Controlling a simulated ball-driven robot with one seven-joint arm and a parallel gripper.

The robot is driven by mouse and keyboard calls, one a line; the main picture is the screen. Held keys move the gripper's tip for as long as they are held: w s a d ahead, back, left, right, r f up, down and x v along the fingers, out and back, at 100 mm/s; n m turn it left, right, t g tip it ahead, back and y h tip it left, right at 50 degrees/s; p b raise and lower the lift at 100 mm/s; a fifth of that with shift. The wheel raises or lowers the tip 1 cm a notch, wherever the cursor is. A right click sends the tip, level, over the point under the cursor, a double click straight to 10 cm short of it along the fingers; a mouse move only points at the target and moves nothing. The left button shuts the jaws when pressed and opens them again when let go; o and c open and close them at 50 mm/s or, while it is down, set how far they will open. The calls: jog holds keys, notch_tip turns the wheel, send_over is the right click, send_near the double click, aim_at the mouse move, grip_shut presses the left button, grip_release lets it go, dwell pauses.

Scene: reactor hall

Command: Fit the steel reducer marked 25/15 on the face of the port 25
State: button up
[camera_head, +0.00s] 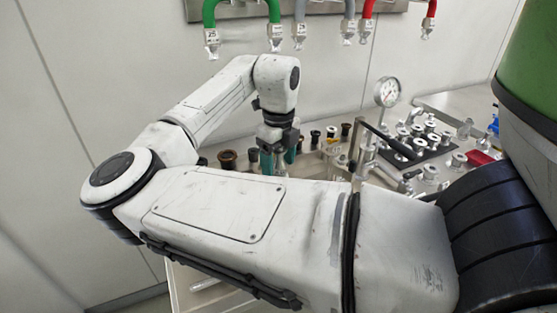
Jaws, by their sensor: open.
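My gripper (279,161) hangs pointing down over the bench behind my forearm. Its two teal-padded fingers are apart. A small silver part (281,168) shows between or just behind the fingers; my arm hides its lower end, and I cannot tell whether they touch it. No 25/15 marking is legible, so I cannot tell which fitting is the reducer. On the wall, a green pipe ends in a metal port (211,37) with a white tag that seems to read 25. It hangs well above and left of my gripper, with nothing visible on its face.
Other tagged ports hang from green, grey (299,36) and red (366,28) pipes. Dark and brass fittings (228,159) stand in a row. At right are a pressure gauge (387,91), a dark plate (440,152) with several steel fittings, and a red tray (480,158). My arm hides the front bench.

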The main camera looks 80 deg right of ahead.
notch_tip(320, 180, up, 11)
jog(key=shift+f+b, duration=0.1)
jog(key=shift+b, duration=0.45)
